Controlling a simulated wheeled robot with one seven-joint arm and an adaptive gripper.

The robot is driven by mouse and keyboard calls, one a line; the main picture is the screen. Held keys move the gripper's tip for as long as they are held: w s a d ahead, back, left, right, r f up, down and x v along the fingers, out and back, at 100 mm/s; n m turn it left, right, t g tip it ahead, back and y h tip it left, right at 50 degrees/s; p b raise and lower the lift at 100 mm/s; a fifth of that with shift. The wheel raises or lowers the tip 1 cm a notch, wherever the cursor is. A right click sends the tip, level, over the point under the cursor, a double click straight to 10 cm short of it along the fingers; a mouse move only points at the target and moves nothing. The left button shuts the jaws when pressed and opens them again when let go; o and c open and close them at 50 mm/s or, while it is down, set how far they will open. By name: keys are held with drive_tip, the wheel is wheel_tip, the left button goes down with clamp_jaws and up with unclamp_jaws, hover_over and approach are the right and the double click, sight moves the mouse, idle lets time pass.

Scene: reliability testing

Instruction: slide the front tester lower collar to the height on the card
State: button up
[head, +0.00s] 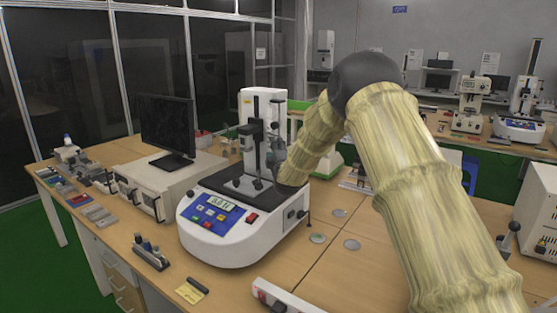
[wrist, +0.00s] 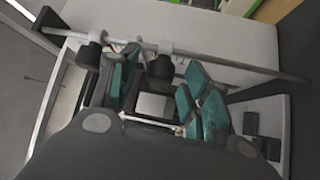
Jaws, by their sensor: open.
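The front tester (head: 215,235) is a white machine with a blue panel and an upright column, on the near bench. My gripper (head: 274,158) is at the right side of its column, partly hidden by my arm. In the wrist view my gripper (wrist: 160,80) is open, with teal finger pads apart. A thin grey rod (wrist: 225,63) crosses there, carrying two dark-knobbed collars. One collar (wrist: 160,67) is between the fingertips; the other collar (wrist: 89,55) is outside the left finger. Contact cannot be told. A small yellow card (head: 190,291) lies at the bench front; its writing is unreadable.
A monitor (head: 166,128) on a pale box unit (head: 150,190) stands left of the tester. Small tools and blocks (head: 95,212) lie on the left. A dark stand (head: 150,254) and a pale bar (head: 285,298) are near the front edge. More testers stand behind.

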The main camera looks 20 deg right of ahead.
drive_tip(key=s+a+f, duration=0.1)
drive_tip(key=s, duration=0.8)
drive_tip(key=shift+s+a+f, duration=0.15)
drive_tip(key=shift+s, duration=0.05)
